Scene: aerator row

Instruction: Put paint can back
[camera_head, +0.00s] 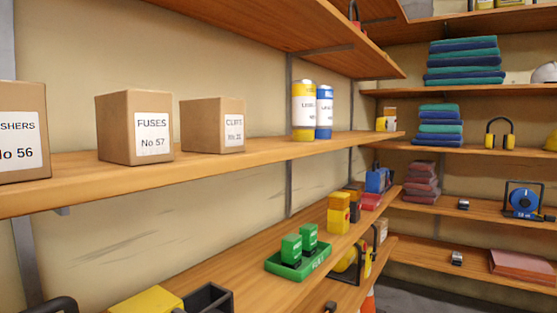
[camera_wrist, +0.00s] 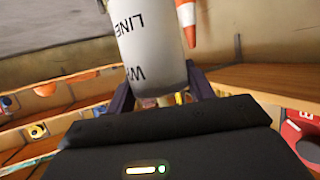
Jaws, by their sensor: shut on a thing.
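My gripper (camera_wrist: 160,90) is shut on a paint can (camera_wrist: 150,45) with a white label in the wrist view. The can's lettering reads "LINE" and a word starting with "W", seen upside down. Its upper part in that view is cut off by the frame edge. In the head view, a yellow-topped can (camera_head: 303,110) and a blue can (camera_head: 325,112) stand upright close together on the middle left shelf. The held can does not show clearly in the head view.
Cardboard boxes marked "FUSES" (camera_head: 134,128) and "CLIPS" (camera_head: 213,126) stand on the same shelf (camera_head: 260,151). The shelf is bare between the CLIPS box and the cans. A green tray (camera_head: 298,263) with green boxes sits on the lower shelf. An orange cone (camera_wrist: 187,22) shows in the wrist view.

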